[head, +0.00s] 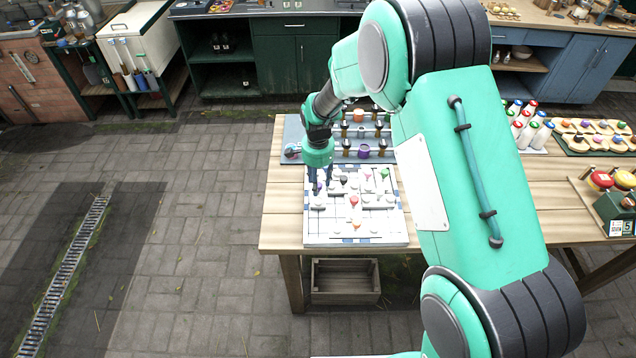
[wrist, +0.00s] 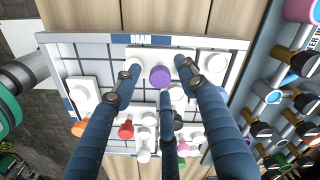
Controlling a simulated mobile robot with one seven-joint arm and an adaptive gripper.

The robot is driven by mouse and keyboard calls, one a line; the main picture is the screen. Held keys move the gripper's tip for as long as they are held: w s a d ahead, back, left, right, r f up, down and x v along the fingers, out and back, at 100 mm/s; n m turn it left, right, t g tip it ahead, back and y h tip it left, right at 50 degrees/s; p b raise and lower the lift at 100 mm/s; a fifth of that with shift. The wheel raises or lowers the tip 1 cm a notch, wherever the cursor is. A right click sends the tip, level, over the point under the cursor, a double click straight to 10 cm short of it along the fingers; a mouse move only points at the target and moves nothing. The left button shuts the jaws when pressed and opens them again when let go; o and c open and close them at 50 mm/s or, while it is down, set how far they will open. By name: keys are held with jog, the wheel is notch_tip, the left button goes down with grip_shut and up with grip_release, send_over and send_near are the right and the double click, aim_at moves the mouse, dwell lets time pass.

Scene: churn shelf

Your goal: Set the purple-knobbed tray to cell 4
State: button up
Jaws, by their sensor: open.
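The white sliding-tray board (head: 390,232) lies on the wooden table in the head view, with a grid and several white trays with coloured knobs. In the wrist view the purple-knobbed tray (wrist: 143,60) sits near the board edge marked DRAIN. Its round purple knob (wrist: 160,76) shows between my spread fingers. My gripper (head: 320,188) is over the left part of the board in the head view; it also shows in the wrist view (wrist: 158,80). It is open and holds nothing. Contact with the knob cannot be told. I cannot read a cell 4 mark.
Trays with a red knob (wrist: 126,130) and an orange knob (wrist: 79,128) sit on the same board. A rack (head: 385,133) of dark-topped pegs and cups stands behind the board. Coloured-cap bottles (head: 527,125) stand to the right, beyond my arm.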

grip_shut()
dwell(0.3)
jog(key=s+p, duration=0.1)
jog(key=s, duration=1)
jog(key=shift+s+p, duration=0.3)
jog(key=shift+s, duration=0.1)
jog(key=shift+s+f, duration=0.1)
jog(key=shift+s, duration=0.2)
grip_release()
jog(key=shift+s, duration=0.1)
jog(key=shift+r, duration=0.2)
